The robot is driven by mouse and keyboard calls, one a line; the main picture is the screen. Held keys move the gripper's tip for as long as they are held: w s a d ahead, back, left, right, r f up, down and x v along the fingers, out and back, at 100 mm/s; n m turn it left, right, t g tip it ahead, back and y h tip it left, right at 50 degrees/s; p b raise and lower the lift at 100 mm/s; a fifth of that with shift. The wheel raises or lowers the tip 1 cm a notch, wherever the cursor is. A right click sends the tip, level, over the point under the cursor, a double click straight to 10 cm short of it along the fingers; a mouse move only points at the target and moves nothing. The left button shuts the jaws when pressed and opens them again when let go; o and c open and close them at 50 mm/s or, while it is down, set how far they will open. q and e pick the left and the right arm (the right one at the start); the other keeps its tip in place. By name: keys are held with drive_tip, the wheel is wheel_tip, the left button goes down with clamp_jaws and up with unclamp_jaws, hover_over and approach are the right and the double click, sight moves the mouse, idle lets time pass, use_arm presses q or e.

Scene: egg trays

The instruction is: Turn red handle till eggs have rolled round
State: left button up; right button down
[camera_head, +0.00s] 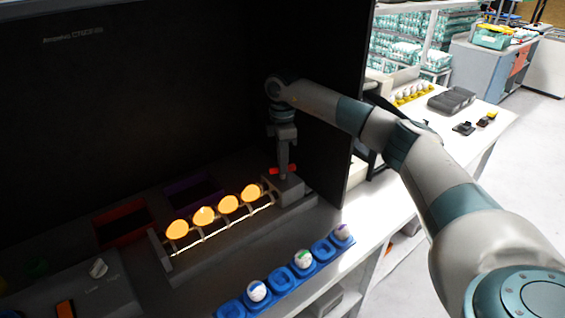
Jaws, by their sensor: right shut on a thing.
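A row of several glowing orange eggs (203,216) lies on a roller rack (222,229) inside a dark box. The red handle (276,171) is at the right end of the rack, on a grey block (290,187). My right gripper (284,174) reaches down into the box from above and is shut on the red handle. The fingers cover part of the handle, so its exact angle is hard to tell. My left gripper is not in view.
A blue egg tray (277,283) with a few marked white eggs stands in front of the box. Red (123,222) and purple (193,190) bins lie behind the rack. The box's right wall (333,150) stands close to my right arm.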

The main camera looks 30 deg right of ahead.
drive_tip(key=shift+r, duration=0.15)
drive_tip(key=c, duration=1.8)
unclamp_jaws()
drive_tip(key=shift+c, duration=0.2)
